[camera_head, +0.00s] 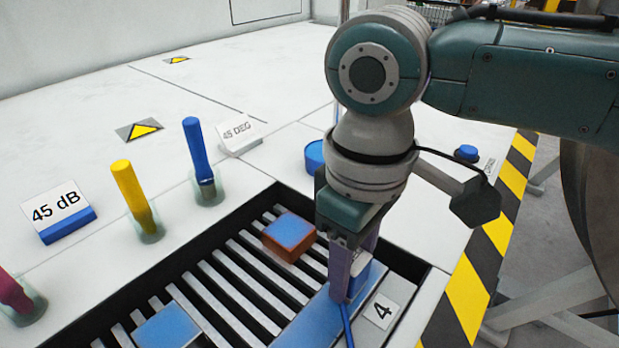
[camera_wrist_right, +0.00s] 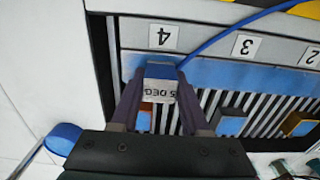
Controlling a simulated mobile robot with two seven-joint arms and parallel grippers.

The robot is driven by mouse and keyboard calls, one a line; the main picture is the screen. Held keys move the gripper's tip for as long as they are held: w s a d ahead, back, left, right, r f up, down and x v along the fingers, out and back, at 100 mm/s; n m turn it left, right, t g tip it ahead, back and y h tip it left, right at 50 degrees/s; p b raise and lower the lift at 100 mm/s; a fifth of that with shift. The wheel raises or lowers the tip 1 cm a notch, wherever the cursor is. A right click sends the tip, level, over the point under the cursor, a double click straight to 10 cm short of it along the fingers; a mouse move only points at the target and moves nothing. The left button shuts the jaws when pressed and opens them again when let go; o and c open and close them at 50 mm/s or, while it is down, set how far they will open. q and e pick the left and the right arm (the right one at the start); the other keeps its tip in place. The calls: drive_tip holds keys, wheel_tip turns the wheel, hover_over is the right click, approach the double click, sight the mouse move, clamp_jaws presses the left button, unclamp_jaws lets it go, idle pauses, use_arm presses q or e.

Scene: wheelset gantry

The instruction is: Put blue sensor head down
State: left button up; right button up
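The blue sensor head (camera_wrist_right: 160,82), a small block with a blue end and a white face lettered "5 DEG", sits between the fingers of my right gripper (camera_wrist_right: 160,95). A blue cable runs from it to the upper right in the wrist view. In the head view my right gripper (camera_head: 352,272) points down at the blue strip beside the "4" label (camera_head: 381,310). The fingers hide most of the head there. I cannot tell whether the head touches the strip. My left gripper is not in view.
A slatted tray (camera_head: 230,262) holds a blue-topped rusty block (camera_head: 289,236) and another blue block (camera_head: 167,327). Blue (camera_head: 197,150) and yellow (camera_head: 132,192) rods stand behind it, near "45 dB" (camera_head: 60,212) and "45 DEG" (camera_head: 238,134) signs. A blue cylinder (camera_head: 314,157) is close to my right arm.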

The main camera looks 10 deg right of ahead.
drive_tip(key=o, duration=0.4)
drive_tip(key=shift+r, duration=0.1)
wheel_tip(320, 180, up, 12)
drive_tip(key=p, duration=0.4)
drive_tip(key=s+a+f+t+y, duration=0.2)
drive_tip(key=s+a+f+y, duration=0.3)
drive_tip(key=s, duration=0.3)
drive_tip(key=s+d+m+h, duration=0.1)
drive_tip(key=s+d+m, duration=0.1)
drive_tip(key=d, duration=0.2)
drive_tip(key=s+d+f+m+t+h, duration=0.1)
drive_tip(key=s+d+h, duration=0.1)
drive_tip(key=s+d, duration=0.1)
drive_tip(key=s+d+f+m+h, duration=0.1)
drive_tip(key=s+d+m, duration=0.1)
drive_tip(key=d, duration=0.4)
drive_tip(key=shift+s+d+f+m+t+h, duration=0.15)
drive_tip(key=shift+s+m+t+h, duration=0.2)
drive_tip(key=shift+s, duration=0.35)
